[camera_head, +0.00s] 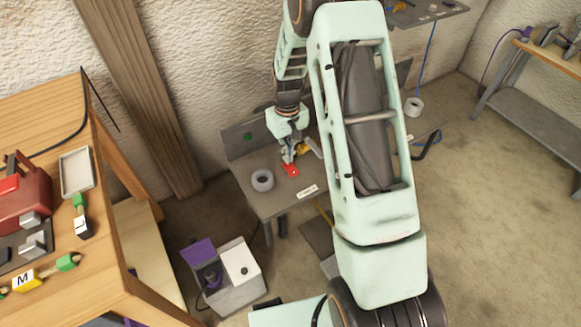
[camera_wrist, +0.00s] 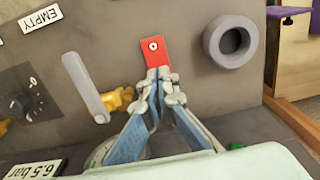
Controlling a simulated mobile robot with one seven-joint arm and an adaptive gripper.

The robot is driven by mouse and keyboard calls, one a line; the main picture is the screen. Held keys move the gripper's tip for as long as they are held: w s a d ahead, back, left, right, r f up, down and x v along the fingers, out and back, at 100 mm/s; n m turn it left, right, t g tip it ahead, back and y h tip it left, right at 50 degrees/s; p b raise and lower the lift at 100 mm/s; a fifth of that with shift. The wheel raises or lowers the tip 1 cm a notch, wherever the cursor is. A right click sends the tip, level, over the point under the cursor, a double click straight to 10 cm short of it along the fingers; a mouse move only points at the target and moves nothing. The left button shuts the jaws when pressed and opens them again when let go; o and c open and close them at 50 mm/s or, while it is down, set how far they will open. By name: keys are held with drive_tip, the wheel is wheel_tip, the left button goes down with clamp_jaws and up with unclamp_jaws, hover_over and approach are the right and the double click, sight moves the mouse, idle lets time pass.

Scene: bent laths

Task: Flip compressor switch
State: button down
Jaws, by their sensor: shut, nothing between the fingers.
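A flat red piece with a pale round screw or pivot, perhaps the compressor switch, lies on the grey panel in the wrist view (camera_wrist: 153,48) and in the head view (camera_head: 291,170). My gripper (camera_wrist: 158,76) is shut, with nothing between its fingers. Its fingertips are at the near end of the red piece and cover part of it; I cannot tell if they touch it. In the head view my gripper (camera_head: 288,157) points down at the same spot.
A grey lever (camera_wrist: 84,86) with a yellow fitting (camera_wrist: 118,99) is left of my fingers. A grey ring (camera_wrist: 230,41) is to the right. A dark gauge (camera_wrist: 28,98) and labels "EMPTY" (camera_wrist: 41,18) and "6.5 bar" (camera_wrist: 35,170) are farther left. A wooden bench (camera_head: 120,235) stands left.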

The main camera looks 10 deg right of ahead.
drive_tip(key=shift+f+b, duration=0.65)
drive_tip(key=shift+f, duration=0.35)
drive_tip(key=shift+r, duration=0.15)
drive_tip(key=shift+r+p, duration=2.35)
drive_tip(key=shift+r, duration=1.1)
